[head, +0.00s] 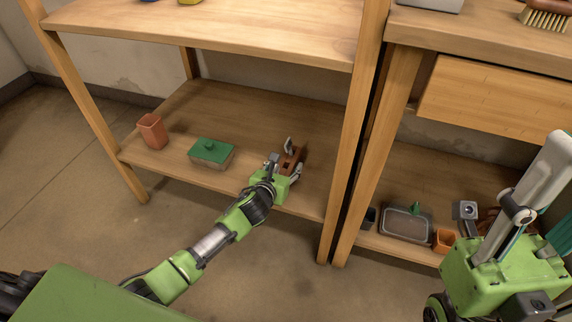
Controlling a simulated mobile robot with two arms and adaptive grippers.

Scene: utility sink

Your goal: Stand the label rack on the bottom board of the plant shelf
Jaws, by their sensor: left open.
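The reddish-brown label rack (291,159) is at the right part of the bottom board (235,112) of the wooden plant shelf. It appears to rest on the board, though my fingers hide part of it and its underside. My left gripper (289,163) reaches in over the board's front edge. It is open, with its fingers close around the rack; I cannot tell whether they touch it. My right arm's green and grey end (505,245) is large at the right edge, in front of the bench, and its finger state is unclear.
A terracotta pot (151,132) and a green-lidded box (211,152) stand left on the same board. Shelf posts (350,130) and the upper board (210,25) bound the space. Right, a low board holds a grey tray (407,222) and an orange pot (444,240).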

